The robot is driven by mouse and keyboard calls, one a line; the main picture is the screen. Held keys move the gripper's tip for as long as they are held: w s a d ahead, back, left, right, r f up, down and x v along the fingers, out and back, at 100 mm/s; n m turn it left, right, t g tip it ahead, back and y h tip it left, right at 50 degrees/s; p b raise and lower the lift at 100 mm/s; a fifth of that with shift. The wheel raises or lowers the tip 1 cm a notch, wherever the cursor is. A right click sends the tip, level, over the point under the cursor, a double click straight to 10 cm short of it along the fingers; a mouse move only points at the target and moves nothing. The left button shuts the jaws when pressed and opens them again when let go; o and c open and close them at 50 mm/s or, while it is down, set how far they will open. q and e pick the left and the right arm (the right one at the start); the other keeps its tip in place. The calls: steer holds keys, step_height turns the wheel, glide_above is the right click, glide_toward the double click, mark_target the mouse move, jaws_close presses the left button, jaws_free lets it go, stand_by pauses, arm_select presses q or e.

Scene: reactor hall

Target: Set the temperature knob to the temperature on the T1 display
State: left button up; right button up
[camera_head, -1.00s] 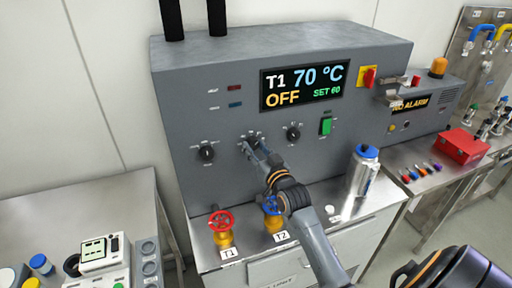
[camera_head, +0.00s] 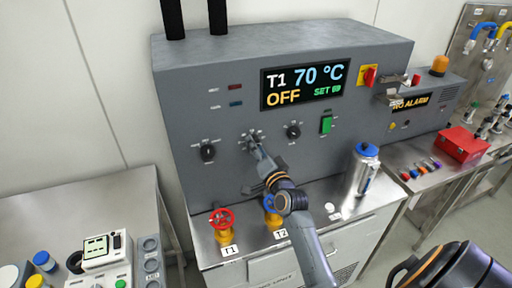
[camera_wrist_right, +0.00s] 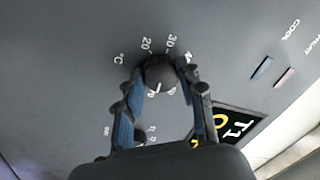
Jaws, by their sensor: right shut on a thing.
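The T1 display (camera_head: 304,83) on the grey cabinet reads "T1 70 °C", "OFF" and a green "SET" value whose digits are blurred. The temperature knob (camera_wrist_right: 158,76) is round and black, with a scale of °C, 20, 30 and more figures around it. In the head view it is mostly hidden behind my right gripper (camera_head: 256,146). In the right wrist view, the fingers of my right gripper (camera_wrist_right: 160,68) stand on both sides of the knob and are shut on it. My left gripper is not in view.
Other black knobs flank it at left (camera_head: 208,152) and right (camera_head: 293,131). A green switch (camera_head: 326,124) and a red-yellow switch (camera_head: 368,76) are further right. Below stand a red valve (camera_head: 222,219), a blue valve (camera_head: 270,204) and a silver bottle (camera_head: 363,171).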

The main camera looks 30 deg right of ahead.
steer(key=shift+f+m, duration=0.1)
steer(key=shift+m, duration=0.2)
steer(key=o, duration=1.2)
steer(key=s, duration=0.4)
steer(key=s+a, duration=0.1)
steer(key=s, duration=0.3)
steer(key=s+a, duration=0.1)
steer(key=s, duration=0.2)
steer(key=shift+s+a+f, duration=0.15)
steer(key=shift+s+f, duration=0.15)
steer(key=shift+s, duration=0.1)
